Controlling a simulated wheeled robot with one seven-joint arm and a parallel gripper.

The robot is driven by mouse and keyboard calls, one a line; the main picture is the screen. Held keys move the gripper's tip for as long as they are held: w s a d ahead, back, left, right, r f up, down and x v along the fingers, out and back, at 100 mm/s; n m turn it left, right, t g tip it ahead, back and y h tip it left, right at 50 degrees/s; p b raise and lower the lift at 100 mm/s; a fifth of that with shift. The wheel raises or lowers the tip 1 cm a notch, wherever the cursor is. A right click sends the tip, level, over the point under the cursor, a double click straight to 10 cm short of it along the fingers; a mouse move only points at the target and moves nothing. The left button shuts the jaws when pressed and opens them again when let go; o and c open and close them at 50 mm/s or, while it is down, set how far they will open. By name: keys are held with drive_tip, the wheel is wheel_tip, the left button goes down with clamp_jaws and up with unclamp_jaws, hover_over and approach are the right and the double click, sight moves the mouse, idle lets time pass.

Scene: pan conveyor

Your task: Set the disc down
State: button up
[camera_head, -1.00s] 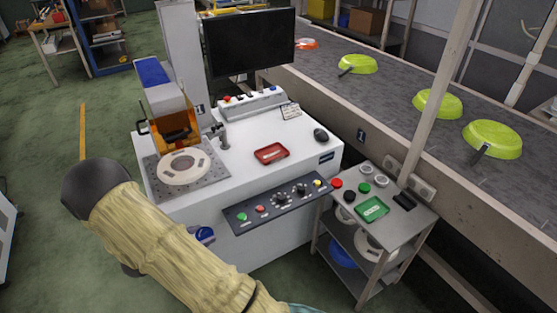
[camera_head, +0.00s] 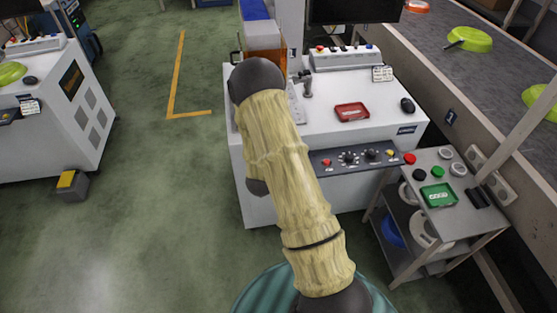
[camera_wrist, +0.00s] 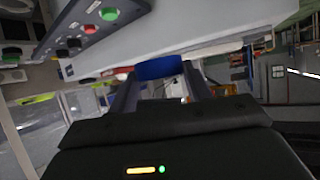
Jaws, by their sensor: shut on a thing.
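My gripper (camera_wrist: 159,78) shows in the wrist view with its two dark fingers shut on a blue thing, seen nearly edge-on. I take this blue thing to be the disc (camera_wrist: 158,67). Its full shape is hidden. In the head view my arm's yellow-sleeved links hide the gripper and the disc. The white machine (camera_head: 335,90) stands behind the arm. Part of its perforated plate (camera_head: 297,110) shows right of the arm; the rest is covered.
A cart (camera_head: 455,210) with coloured buttons and a green tray stands right of the machine. A red tray (camera_head: 351,111) lies on the machine top. A conveyor (camera_head: 490,70) with green pans runs behind.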

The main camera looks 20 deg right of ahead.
drive_tip(key=shift+a+f+n+t+y, duration=0.2)
drive_tip(key=shift+f+n+t+y, duration=0.15)
drive_tip(key=shift+n+y, duration=0.2)
drive_tip(key=shift+a+f+n+t+y, duration=0.15)
drive_tip(key=shift+f+n+t+y, duration=0.2)
drive_tip(key=shift+n, duration=0.3)
drive_tip(key=s+a+f+n+t+y, duration=0.1)
drive_tip(key=s+a+f+n+y, duration=0.1)
drive_tip(key=a+n+y, duration=0.3)
drive_tip(key=shift+s+a+n+y, duration=0.2)
drive_tip(key=shift+s+n+y, duration=0.1)
drive_tip(key=shift+y, duration=0.2)
drive_tip(key=shift+w, duration=0.1)
